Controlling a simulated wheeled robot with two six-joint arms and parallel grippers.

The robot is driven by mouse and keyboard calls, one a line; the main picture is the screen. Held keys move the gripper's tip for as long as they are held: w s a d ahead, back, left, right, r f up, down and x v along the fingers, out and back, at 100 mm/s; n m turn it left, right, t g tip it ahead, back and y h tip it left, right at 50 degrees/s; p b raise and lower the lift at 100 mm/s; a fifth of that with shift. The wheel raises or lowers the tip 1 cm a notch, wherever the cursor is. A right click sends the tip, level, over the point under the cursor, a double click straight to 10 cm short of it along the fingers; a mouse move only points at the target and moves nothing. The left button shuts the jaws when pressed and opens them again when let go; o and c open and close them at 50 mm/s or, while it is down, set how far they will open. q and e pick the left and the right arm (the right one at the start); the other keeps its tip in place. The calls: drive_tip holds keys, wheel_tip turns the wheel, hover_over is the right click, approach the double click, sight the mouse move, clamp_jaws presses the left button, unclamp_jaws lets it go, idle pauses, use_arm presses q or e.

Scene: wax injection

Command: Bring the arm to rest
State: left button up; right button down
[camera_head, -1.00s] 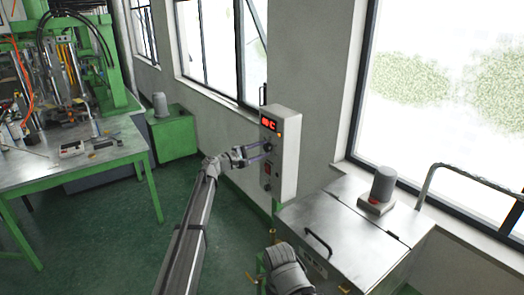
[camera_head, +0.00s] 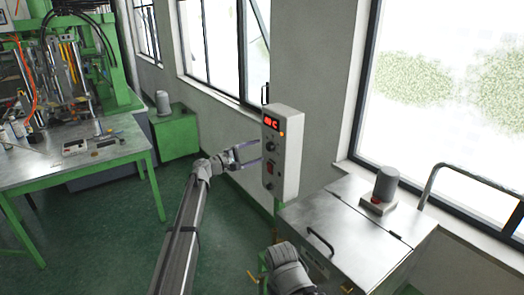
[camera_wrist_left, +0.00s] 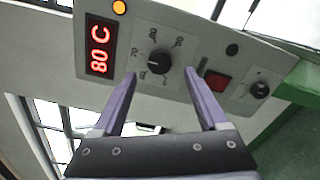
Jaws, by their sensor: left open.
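My left gripper (camera_head: 259,152) is open and empty in front of the control box (camera_head: 287,150). Its two purple fingers point at the box face, with a gap between them. In the left wrist view the open fingers (camera_wrist_left: 160,73) stand on either side below the black dial (camera_wrist_left: 159,61), apart from it. A red display (camera_wrist_left: 99,47) beside the dial reads 80 C. An orange lamp (camera_wrist_left: 119,7) is lit near it.
A metal-topped tank (camera_head: 345,225) with a handled lid stands right of the box, with a grey cylinder device (camera_head: 384,187) on it. A green-legged workbench (camera_head: 75,160) stands at the left. A green cabinet (camera_head: 176,133) is by the wall. Green floor (camera_head: 105,225) is free between.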

use_arm(q)
drive_tip(key=v, duration=0.3)
drive_tip(key=shift+s+a, duration=0.15)
drive_tip(key=shift+a, duration=0.05)
drive_tip(key=s+d+f+m+g+y, duration=0.1)
drive_tip(key=s+f+m+g+y, duration=0.25)
drive_tip(key=s+f, duration=0.55)
drive_tip(key=s+d+f+m+g+y, duration=0.1)
drive_tip(key=s+f+m+g+y, duration=0.25)
drive_tip(key=s, duration=0.85)
drive_tip(key=s+a+f+m+g+y, duration=0.15)
drive_tip(key=s+a+f+y, duration=0.35)
drive_tip(key=s, duration=0.5)
drive_tip(key=s+a+f+m+g+y, duration=0.1)
drive_tip(key=s+a+f+m+y, duration=0.2)
drive_tip(key=s+a, duration=0.6)
drive_tip(key=s+d+f+m+b, duration=0.2)
drive_tip(key=s+d+f+b, duration=0.1)
drive_tip(key=d+f+b, duration=0.2)
drive_tip(key=s+d+f+m+g+b, duration=0.1)
drive_tip(key=s+d+f+b, duration=0.3)
drive_tip(key=d, duration=0.4)
wheel_tip(320, 180, down, 3)
drive_tip(key=shift+r+m+y+b, duration=0.1)
drive_tip(key=shift+m+y+b, duration=0.3)
drive_tip(key=shift+b, duration=0.35)
